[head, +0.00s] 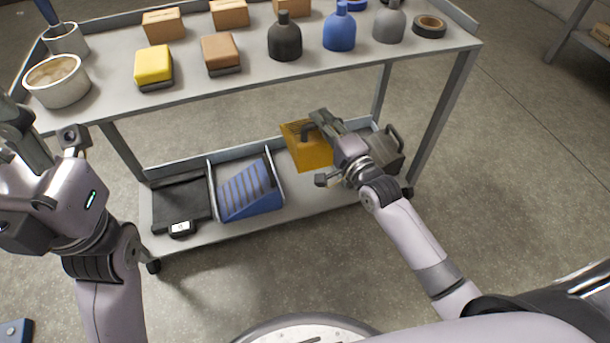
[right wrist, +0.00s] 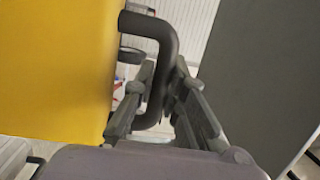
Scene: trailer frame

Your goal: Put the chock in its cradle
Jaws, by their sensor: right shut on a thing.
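The yellow chock (head: 308,153) is at the right part of the cart's lower shelf. Its dark bar handle (right wrist: 165,60) stands between my right gripper's fingers in the right wrist view. My right gripper (head: 318,150) is shut on that handle; in the right wrist view its fingers (right wrist: 160,105) flank the bar. I cannot tell whether the chock touches the shelf. A grey-walled bay (head: 212,190), possibly the cradle, is left of the chock and contains a blue striped wedge (head: 246,190). My left gripper (head: 48,138) is open and empty at the cart's left end.
A black item (head: 180,205) lies left of the bay. A dark case (head: 388,150) with a handle is beside my right wrist. Cart legs (head: 443,115) bound the right side.

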